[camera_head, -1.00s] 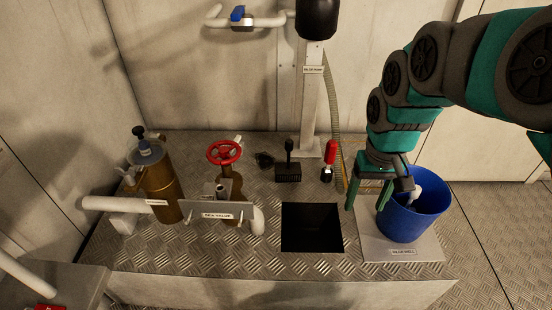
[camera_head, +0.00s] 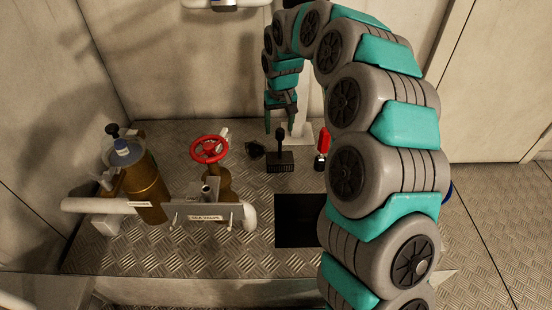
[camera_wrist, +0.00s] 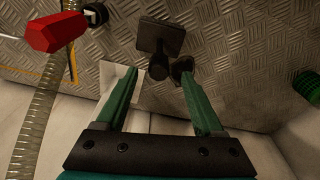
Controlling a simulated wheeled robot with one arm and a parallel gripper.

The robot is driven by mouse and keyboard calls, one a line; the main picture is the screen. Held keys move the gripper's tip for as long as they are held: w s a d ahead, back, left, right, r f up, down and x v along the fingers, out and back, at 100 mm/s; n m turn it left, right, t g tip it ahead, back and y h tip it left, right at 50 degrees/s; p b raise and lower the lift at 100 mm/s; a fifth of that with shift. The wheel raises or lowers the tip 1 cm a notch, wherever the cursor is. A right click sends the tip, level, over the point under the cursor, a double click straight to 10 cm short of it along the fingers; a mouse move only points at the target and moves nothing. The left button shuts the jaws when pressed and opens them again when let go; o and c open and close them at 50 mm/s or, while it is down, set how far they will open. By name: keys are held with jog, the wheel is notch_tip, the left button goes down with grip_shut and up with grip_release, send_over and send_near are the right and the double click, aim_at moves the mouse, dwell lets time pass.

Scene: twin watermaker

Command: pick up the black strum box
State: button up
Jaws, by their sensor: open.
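The black strum box (camera_head: 280,164), a ribbed block with an upright handle, stands on the metal checker-plate top behind the square opening. It also shows in the wrist view (camera_wrist: 168,36), with its handle pointing toward my gripper. My gripper (camera_head: 281,128) is open and empty, above and behind the strum box in the head view. In the wrist view the handle's knob appears between the two green fingertips (camera_wrist: 157,73). I cannot tell exactly how far apart they are, and nothing is visibly gripped.
A small dark object (camera_head: 256,149) lies left of the strum box. A red-handled tool (camera_head: 323,143) stands to its right. A red valve wheel (camera_head: 209,149) and brass cylinder (camera_head: 149,190) are further left. The square opening (camera_head: 298,220) is in front. My arm mostly hides a blue bucket (camera_head: 448,192).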

send_over(280, 157)
jog(key=w, duration=0.1)
notch_tip(280, 157, down, 7)
jog(key=shift+r, duration=0.15)
jog(key=shift+c, duration=0.2)
grip_shut()
dwell(0.3)
dwell(0.9)
